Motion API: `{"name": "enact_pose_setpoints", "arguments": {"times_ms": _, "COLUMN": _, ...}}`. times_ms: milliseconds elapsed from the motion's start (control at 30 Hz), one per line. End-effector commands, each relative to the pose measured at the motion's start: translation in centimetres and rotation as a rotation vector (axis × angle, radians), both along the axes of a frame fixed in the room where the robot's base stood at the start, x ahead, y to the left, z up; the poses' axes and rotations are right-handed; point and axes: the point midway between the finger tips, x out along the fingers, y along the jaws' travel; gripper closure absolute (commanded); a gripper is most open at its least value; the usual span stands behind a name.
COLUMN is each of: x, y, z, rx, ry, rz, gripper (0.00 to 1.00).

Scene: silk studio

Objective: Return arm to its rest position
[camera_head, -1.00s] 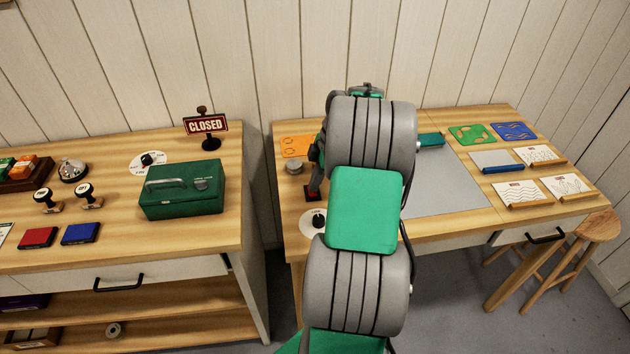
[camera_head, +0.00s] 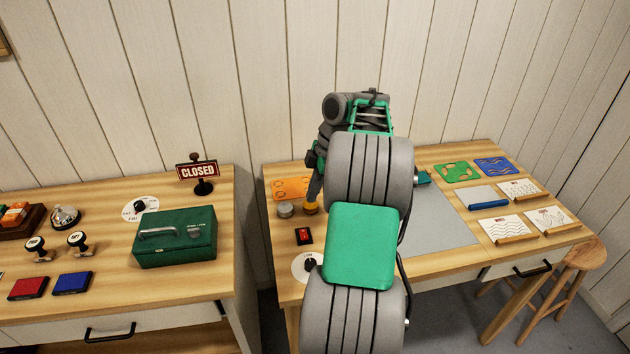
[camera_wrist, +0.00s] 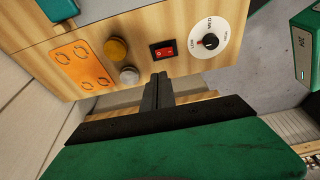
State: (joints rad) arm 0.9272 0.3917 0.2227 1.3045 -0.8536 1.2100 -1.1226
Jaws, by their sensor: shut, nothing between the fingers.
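My gripper (camera_wrist: 157,92) shows in the wrist view with its two dark fingers together and nothing between them. In the head view my arm rises over the right table (camera_head: 450,262), its wrist bent down toward the table's left part. There the gripper is mostly hidden behind my arm links. In the wrist view the fingertips point toward the table's edge near a red switch (camera_wrist: 163,51), apparently apart from it. The switch also shows in the head view (camera_head: 304,236).
Near the gripper are a grey knob (camera_head: 285,209), a yellow knob (camera_head: 311,208), an orange card (camera_head: 290,188) and a white dial (camera_head: 299,265). A green cash box (camera_head: 175,240) and closed sign (camera_head: 198,171) stand on the left counter. A stool (camera_head: 582,255) is at right.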

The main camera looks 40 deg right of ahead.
Motion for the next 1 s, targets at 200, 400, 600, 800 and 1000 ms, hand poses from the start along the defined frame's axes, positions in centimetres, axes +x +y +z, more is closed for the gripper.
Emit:
{"name": "enact_pose_setpoints", "arguments": {"times_ms": 200, "x": 0.0, "y": -0.8, "z": 2.3, "rx": 0.001, "ry": 0.0, "rz": 0.0, "gripper": 1.0}}
{"name": "enact_pose_setpoints", "arguments": {"times_ms": 400, "x": 0.0, "y": -0.8, "z": 2.3, "rx": 0.0, "ry": 0.0, "rz": -0.001, "gripper": 1.0}}
{"name": "enact_pose_setpoints", "arguments": {"times_ms": 600, "x": 0.0, "y": -0.8, "z": 2.3, "rx": 0.001, "ry": -0.001, "rz": 0.0, "gripper": 1.0}}
{"name": "enact_pose_setpoints", "arguments": {"times_ms": 800, "x": 0.5, "y": -0.9, "z": 2.4, "rx": 0.029, "ry": 0.023, "rz": -0.182, "gripper": 1.0}}
{"name": "enact_pose_setpoints", "arguments": {"times_ms": 1000, "x": 0.0, "y": -1.5, "z": -2.6, "rx": 0.144, "ry": 0.163, "rz": -0.807, "gripper": 1.0}}
